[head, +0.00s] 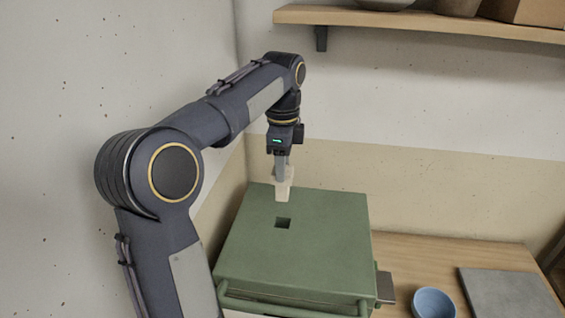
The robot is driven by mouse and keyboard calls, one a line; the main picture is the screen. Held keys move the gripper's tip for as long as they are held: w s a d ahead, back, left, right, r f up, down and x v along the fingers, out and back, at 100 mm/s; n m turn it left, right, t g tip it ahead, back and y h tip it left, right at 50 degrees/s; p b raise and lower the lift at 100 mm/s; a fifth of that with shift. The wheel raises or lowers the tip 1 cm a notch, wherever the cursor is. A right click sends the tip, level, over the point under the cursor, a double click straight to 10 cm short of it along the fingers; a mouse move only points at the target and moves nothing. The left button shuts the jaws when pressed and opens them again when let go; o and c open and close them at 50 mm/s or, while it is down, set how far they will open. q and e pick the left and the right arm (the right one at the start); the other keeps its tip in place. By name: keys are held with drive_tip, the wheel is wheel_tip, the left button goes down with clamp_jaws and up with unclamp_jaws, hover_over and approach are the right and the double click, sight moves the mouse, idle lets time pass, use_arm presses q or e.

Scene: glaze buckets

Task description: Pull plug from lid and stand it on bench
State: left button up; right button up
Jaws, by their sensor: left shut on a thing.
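My left gripper (283,172) points down over the green lid and is shut on a pale, cream-coloured plug (284,190). The plug hangs upright from the fingers, clear of the hole, and appears a little above or behind it. The wooden bench (440,255) shows to the right of the box. My right gripper is not in view.
A blue bowl (434,303) and a flat grey slab (506,293) lie on the bench at the right. A bar handle (290,306) runs along the box front. A wooden shelf (420,25) holding objects is on the back wall. Bench between box and slab is partly clear.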

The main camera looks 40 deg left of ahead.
use_arm(q)
drive_tip(key=shift+r+p, duration=0.8)
drive_tip(key=shift+r, duration=1.4)
drive_tip(key=shift+s+d+f, duration=0.1)
drive_tip(key=shift+d, duration=0.05)
